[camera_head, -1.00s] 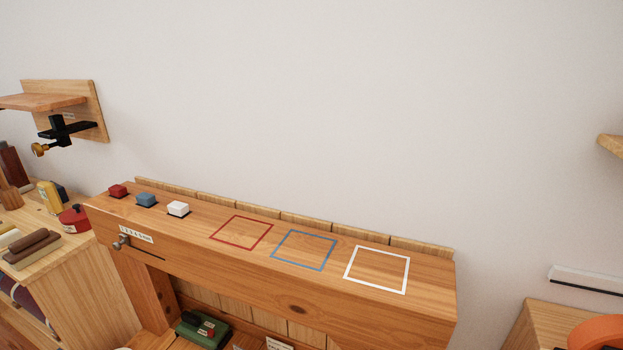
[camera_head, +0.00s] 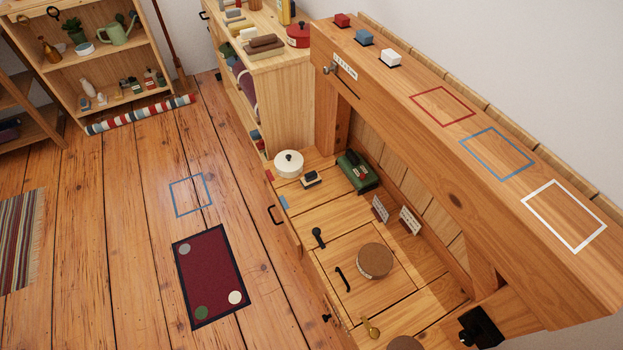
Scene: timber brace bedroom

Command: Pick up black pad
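No single thing stands out for certain as the black pad. A small dark block with a pale band (camera_head: 311,179) lies on the low wooden surface beside a white lidded pot. My gripper is not in view.
The low surface (camera_head: 310,205) also holds the white pot (camera_head: 289,163), a green box (camera_head: 356,172) and a round cork-coloured lid (camera_head: 374,261). The high beam (camera_head: 420,130) overhangs its right side.

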